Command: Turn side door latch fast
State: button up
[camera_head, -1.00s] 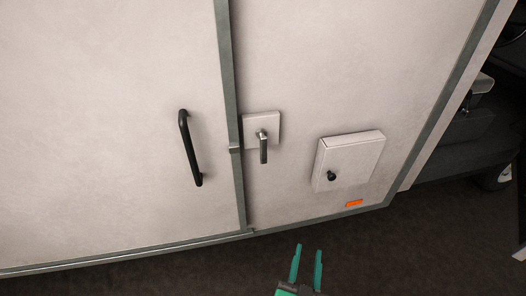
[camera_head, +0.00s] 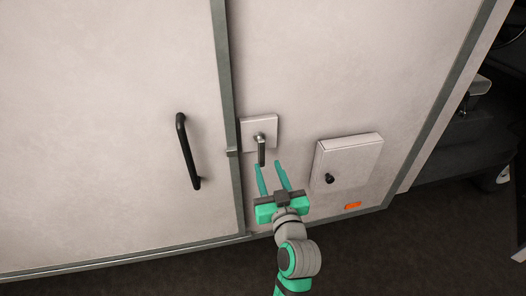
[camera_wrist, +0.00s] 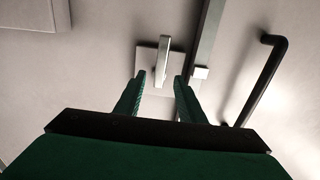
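The side door latch is a metal lever (camera_head: 262,152) on a pale square plate (camera_head: 271,124), just right of the door's grey edge strip. The lever hangs down from its pivot. My gripper (camera_head: 270,167) is open, with its green fingers pointing up toward the lever's lower end in the head view. In the wrist view the lever (camera_wrist: 162,60) shows ahead, between the lines of the two spread fingertips (camera_wrist: 159,80). Nothing is between the fingers that I can make out as held. Whether the fingertips reach the lever's depth is hard to tell.
A black bar handle (camera_head: 187,151) is on the panel to the left. A pale box with a black knob (camera_head: 347,162) sticks out to the right, above an orange marker (camera_head: 353,206). A small metal tab (camera_head: 233,151) sits on the edge strip. Dark floor lies below.

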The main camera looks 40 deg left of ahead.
aim_at(262, 152)
jog(key=x, duration=0.8)
jog(key=shift+w+a, duration=0.2)
jog(key=shift+a, duration=0.15)
jog(key=shift+w, duration=0.1)
grip_shut()
